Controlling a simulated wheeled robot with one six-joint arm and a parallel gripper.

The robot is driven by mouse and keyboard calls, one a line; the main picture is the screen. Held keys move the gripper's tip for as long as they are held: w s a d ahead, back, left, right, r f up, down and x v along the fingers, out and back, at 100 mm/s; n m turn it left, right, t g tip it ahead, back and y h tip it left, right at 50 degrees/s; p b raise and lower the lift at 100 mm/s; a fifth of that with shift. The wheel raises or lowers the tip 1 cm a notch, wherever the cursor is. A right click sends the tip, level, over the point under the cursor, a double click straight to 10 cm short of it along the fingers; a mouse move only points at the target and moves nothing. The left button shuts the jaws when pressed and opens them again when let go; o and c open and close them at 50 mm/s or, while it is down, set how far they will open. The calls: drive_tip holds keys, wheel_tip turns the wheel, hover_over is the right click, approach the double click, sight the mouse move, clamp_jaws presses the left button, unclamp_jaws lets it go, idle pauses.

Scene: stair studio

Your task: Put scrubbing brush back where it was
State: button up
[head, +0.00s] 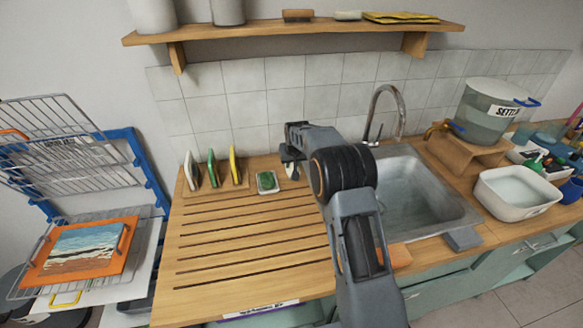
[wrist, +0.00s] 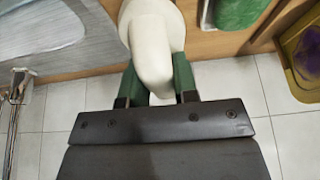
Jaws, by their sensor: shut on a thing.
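My gripper (wrist: 158,88) is shut on a cream-white, rounded piece, which appears to be the scrubbing brush (wrist: 152,35). Its narrow part sits between the green finger pads and its wider part lies beyond them; no bristles can be made out. In the head view my gripper (head: 291,152) is over the back of the wooden counter, left of the sink, and the pale brush (head: 291,165) shows just below it. I cannot tell whether the brush touches the counter. A green scrubber (head: 267,181) in a small white dish lies just to its left.
White, green and yellow upright pieces (head: 234,165) stand in a wooden holder further left. The grooved drainboard (head: 240,245) in front is bare. The sink (head: 430,205) and tap (head: 385,105) are to the right. A shelf (head: 240,34) hangs above, and a tiled wall (head: 285,103) stands behind.

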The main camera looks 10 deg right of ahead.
drive_tip(key=shift+w+a+f, duration=0.1)
drive_tip(key=shift+w+f, duration=0.15)
drive_tip(key=shift+f, duration=0.2)
drive_tip(key=shift+f+p, duration=0.35)
drive_tip(key=shift+f, duration=1.05)
drive_tip(key=shift+f, duration=0.2)
drive_tip(key=o, duration=0.9)
